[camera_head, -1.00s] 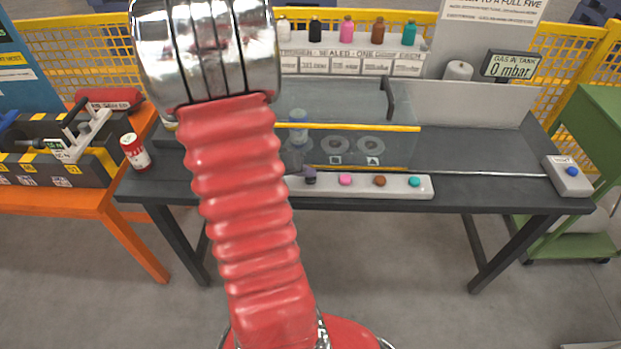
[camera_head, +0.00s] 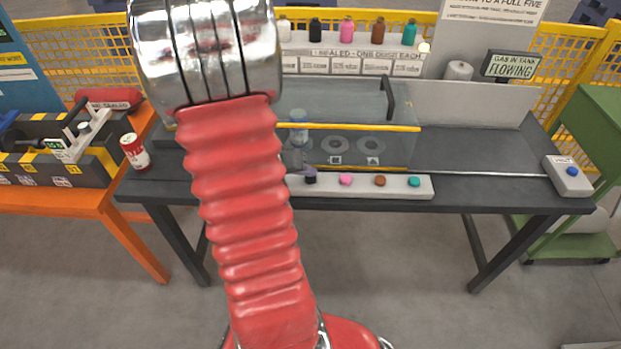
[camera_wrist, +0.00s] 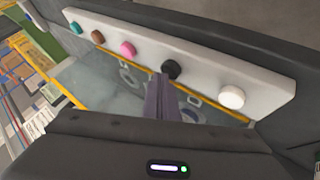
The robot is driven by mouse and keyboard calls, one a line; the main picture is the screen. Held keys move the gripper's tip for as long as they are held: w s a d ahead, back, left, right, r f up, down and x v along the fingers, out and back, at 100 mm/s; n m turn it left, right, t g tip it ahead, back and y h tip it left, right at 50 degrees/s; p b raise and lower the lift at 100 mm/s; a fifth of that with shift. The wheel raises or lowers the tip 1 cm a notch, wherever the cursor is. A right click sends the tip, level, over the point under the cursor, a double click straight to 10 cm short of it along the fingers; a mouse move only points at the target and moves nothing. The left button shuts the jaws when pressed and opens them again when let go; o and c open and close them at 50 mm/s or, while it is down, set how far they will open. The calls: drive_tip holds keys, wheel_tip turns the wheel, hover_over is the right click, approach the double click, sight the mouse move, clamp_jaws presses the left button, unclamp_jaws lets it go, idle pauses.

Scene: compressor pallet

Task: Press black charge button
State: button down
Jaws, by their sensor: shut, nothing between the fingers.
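The black button (camera_head: 310,179) is on the white button strip (camera_head: 333,188) along the table's front edge. It also shows in the wrist view (camera_wrist: 172,69), between the pink button (camera_wrist: 128,48) and the white button (camera_wrist: 231,97). My gripper (camera_wrist: 163,82) is shut and empty, its purple-grey fingertips close to the black button. I cannot tell whether they touch it. In the head view the fingertips (camera_head: 302,169) show just left of the button, and my red arm hides the strip's left end. The gas display (camera_head: 510,66) reads FLOWING.
Brown (camera_head: 380,181) and teal (camera_head: 414,181) buttons are farther right on the strip. A clear box with a yellow edge (camera_head: 365,127) stands behind it. A box with a blue button (camera_head: 570,176) is at the table's right end. The table's right part is mostly clear.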

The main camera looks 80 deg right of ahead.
sight(307, 179)
drive_tip(key=shift+r, duration=0.6)
drive_tip(key=shift+r, duration=0.1)
drive_tip(key=shift+r, duration=2.45)
idle(1.1)
